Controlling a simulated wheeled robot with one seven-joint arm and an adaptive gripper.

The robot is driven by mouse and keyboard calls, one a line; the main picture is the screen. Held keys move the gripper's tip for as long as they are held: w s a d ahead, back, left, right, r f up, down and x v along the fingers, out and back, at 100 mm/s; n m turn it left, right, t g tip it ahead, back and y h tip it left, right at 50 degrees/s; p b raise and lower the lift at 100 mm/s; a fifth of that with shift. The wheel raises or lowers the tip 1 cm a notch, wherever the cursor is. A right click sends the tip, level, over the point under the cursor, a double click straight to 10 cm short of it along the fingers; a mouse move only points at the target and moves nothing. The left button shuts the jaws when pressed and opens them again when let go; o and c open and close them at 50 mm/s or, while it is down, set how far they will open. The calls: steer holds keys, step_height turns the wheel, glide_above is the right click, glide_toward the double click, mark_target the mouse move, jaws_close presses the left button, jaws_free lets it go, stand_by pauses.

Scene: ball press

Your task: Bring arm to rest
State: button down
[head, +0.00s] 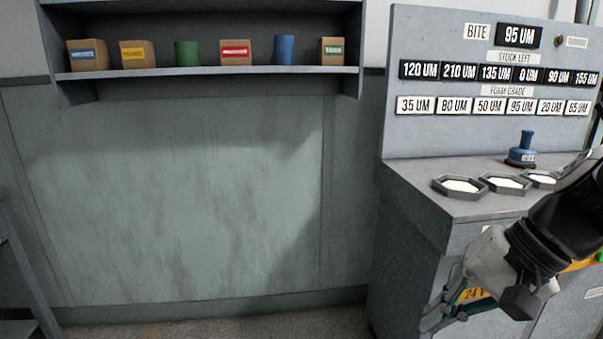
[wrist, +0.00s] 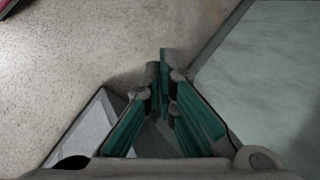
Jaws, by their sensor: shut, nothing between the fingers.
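My gripper (head: 437,318) hangs low at the right of the head view, in front of the grey cabinet (head: 405,240). In the wrist view my gripper (wrist: 159,78) has its green-padded fingers together at the tips. Nothing shows between them. The fingers point over the bare speckled floor (wrist: 75,50), with no object touching them in that view. My arm comes in from the right edge of the head view and partly hides the cabinet front.
The cabinet top holds several hexagonal trays with white contents (head: 460,186) and a blue knobbed piece (head: 523,152). A label panel (head: 440,130) stands behind. A wall shelf (head: 210,72) carries boxes and cans. The floor left of the cabinet is clear.

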steer(key=s+a+n+g+h, duration=0.2)
steer(key=s+n+h, duration=0.4)
steer(key=s, duration=1.1)
step_height(320, 180, up, 29)
steer(key=n+t+p, duration=0.1)
steer(key=t+p, duration=0.2)
steer(key=p, duration=2.4)
steer(key=shift+w+d+r+y, duration=0.15)
steer(key=shift+d+r+y, duration=0.05)
steer(key=shift+d+y, duration=0.15)
